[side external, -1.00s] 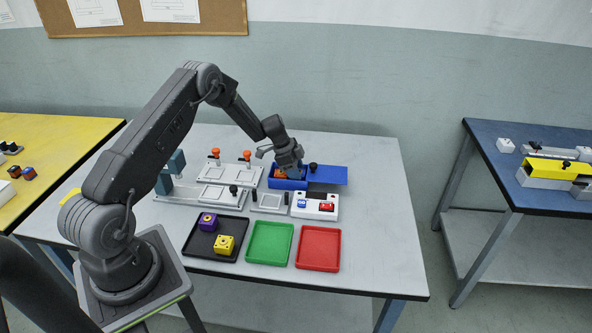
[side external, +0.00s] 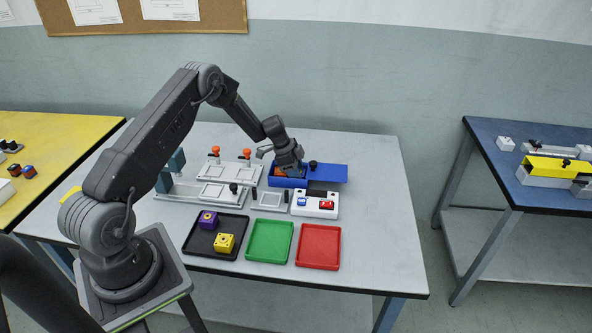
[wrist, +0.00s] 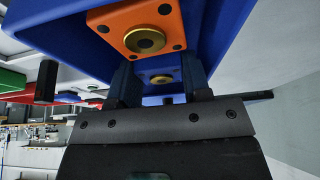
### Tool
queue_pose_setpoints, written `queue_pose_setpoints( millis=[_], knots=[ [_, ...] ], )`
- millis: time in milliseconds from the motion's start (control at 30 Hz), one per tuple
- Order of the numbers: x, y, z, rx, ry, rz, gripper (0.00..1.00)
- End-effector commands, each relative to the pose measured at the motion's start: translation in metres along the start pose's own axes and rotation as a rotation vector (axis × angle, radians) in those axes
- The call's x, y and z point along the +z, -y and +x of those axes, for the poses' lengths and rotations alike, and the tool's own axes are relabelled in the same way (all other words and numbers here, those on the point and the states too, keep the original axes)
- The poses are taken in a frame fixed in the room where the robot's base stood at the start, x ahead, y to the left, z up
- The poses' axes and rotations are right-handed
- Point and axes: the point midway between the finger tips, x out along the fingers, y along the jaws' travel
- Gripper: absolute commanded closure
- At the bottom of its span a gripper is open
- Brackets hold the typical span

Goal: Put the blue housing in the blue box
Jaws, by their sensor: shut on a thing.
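The blue box (side external: 288,184) stands open at the back middle of the table, with an orange housing (wrist: 112,22) inside it. In the side view my gripper (side external: 290,173) points down into the box. In the wrist view my gripper (wrist: 160,78) has its two dark fingers around a blue housing with a brass centre (wrist: 162,79), next to the orange housing. The fingers are shut on the blue housing, inside the box walls. The underside of the blue housing is hidden, so I cannot tell if it touches the box floor.
A flat blue panel (side external: 330,174) with a black knob extends right of the box. A white switch unit (side external: 315,206) is in front, and grey fixtures (side external: 222,194) are at left. Black (side external: 228,250), green (side external: 270,242) and red (side external: 318,247) trays line the front; the black one holds purple and yellow housings.

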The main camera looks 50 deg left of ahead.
Motion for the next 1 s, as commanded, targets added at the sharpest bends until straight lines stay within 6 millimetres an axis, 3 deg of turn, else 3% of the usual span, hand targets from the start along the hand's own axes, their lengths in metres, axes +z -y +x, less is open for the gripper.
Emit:
queue_pose_setpoints(
  millis=[267, 300, 533, 567, 667, 1000],
  knots=[
    [0.0, 0.0, 0.0, -0.001, -0.001, 0.0, 0.82],
    [0.0, 0.0, 0.0, -0.001, 0.0, 0.0, 0.52],
    [0.0, 0.0, 0.0, 0.0, 0.0, 0.0, 0.3],
    [0.0, 0.0, 0.0, 0.0, 0.0, 0.0, 0.41],
    [0.0, 0.0, 0.0, 0.0, 0.0, 0.0, 0.33],
    [-0.006, 0.001, -0.014, -0.001, -0.002, 0.0, 0.33]
  ],
)
